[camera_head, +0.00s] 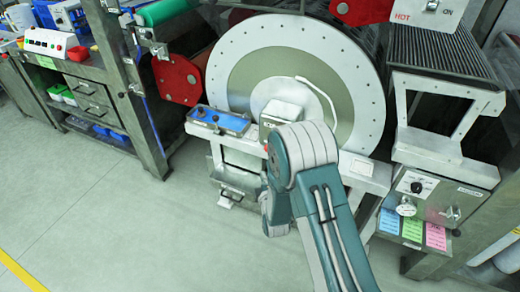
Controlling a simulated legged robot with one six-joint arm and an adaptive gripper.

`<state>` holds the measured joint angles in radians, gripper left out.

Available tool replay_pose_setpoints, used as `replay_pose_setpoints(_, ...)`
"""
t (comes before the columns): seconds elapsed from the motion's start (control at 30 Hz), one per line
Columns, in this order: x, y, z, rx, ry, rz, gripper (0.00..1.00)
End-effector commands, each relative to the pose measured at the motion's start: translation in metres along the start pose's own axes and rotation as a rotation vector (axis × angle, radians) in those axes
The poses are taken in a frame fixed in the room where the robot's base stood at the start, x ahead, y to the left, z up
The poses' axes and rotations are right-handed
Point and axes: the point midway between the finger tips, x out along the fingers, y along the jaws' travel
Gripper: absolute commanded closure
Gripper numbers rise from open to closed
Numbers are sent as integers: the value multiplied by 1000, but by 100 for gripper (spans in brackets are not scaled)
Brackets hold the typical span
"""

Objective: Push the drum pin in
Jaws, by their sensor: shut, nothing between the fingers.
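The drum (227,55) is a large upright disc with a pale rim dotted with small holes and a grey-green inner ring. It stands at the top centre. A pale block-like part (284,112) shows in front of its centre, and I cannot tell whether it belongs to the drum or to my arm. My teal and grey arm rises from the lower right and covers the drum's lower middle. My gripper cannot be made out; it is hidden behind the arm. I cannot pick out the drum pin. A small red spot shows just left of the arm's bend.
A blue-topped control box (218,121) sits on the frame left of the arm. Open floor (130,225) lies at the lower left.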

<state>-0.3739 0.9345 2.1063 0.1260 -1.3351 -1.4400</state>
Motion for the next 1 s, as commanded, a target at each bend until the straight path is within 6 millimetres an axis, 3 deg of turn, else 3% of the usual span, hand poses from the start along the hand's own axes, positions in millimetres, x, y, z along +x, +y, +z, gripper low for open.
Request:
replay_pose_setpoints(0.43, 8, -2, -3, -7, 0, 2, 100)
replay_pose_setpoints(1.0, 101, -2, -2, -5, 0, 3, 100)
